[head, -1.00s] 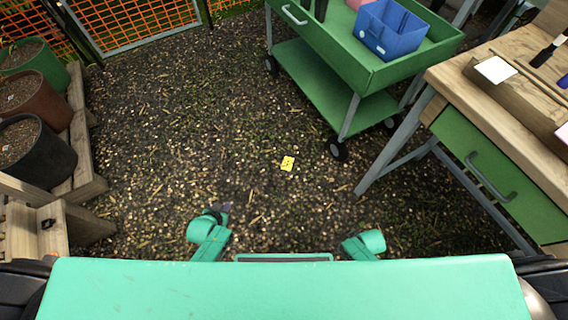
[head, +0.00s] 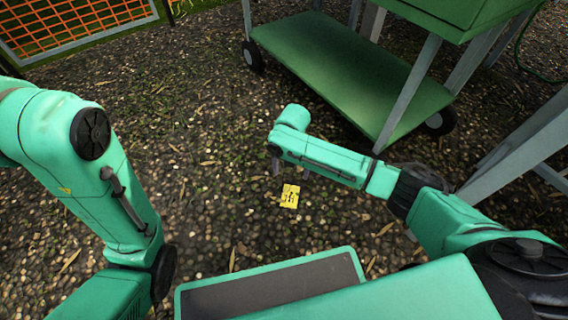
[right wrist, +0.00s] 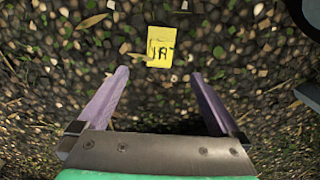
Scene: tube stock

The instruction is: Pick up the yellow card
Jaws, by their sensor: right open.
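The yellow card (head: 290,196) lies flat on the gravelly ground in the head view, with dark marks on it. It also shows in the right wrist view (right wrist: 161,46), ahead of the fingertips and between their lines. My right gripper (head: 277,164) points down just left of and beyond the card in the head view. In the right wrist view its two fingers (right wrist: 160,78) are spread apart with nothing between them. The card is apart from the fingers. My left arm shows at the left of the head view, but its gripper is not visible.
A green cart (head: 345,75) with a low shelf and wheels stands beyond my right arm. Grey table legs (head: 520,145) stand at the right. An orange mesh fence (head: 75,25) is at the far left. The ground around the card is clear of large objects.

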